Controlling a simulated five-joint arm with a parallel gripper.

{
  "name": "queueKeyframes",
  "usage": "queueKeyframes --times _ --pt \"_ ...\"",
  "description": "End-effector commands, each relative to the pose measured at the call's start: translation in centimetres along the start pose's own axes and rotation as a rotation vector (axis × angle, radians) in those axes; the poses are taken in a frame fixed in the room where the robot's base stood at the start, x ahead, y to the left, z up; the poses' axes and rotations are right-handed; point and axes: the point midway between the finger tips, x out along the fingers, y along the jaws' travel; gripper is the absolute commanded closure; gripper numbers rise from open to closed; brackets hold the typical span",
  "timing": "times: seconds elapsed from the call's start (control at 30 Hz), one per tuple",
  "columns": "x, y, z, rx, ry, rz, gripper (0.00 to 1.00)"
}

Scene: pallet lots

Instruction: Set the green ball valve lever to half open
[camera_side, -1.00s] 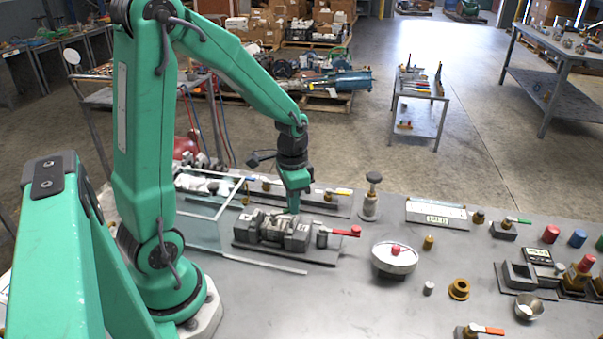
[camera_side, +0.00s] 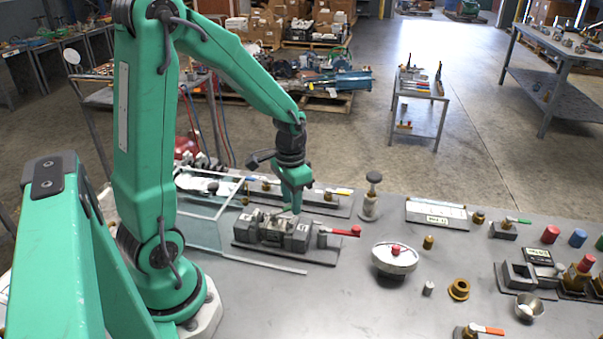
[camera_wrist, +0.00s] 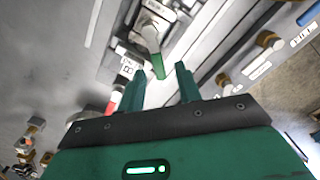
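In the wrist view a valve lever with a green sleeve (camera_wrist: 157,66) extends from a grey valve body (camera_wrist: 151,22) toward my gripper. My gripper (camera_wrist: 160,72) is open, with one finger on each side of the green sleeve's end; I cannot tell whether either finger touches it. In the side view my gripper (camera_side: 294,208) points down over the grey valve block (camera_side: 272,232), and its fingers largely hide the lever there. Another small valve with a green lever (camera_side: 518,220) stands at the right of the bench.
A red-handled valve (camera_side: 345,231) sits just right of the block. A row of valves with yellow (camera_side: 342,191) and blue levers lies behind. A clear panel frame (camera_side: 205,235) stands at the left.

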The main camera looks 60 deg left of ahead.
Motion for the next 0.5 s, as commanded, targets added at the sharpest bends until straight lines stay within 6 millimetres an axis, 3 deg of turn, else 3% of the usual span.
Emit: queueKeyframes --times 0.5 --pt "-1.0 0.0 -0.1 0.001 0.003 -0.001 0.66"
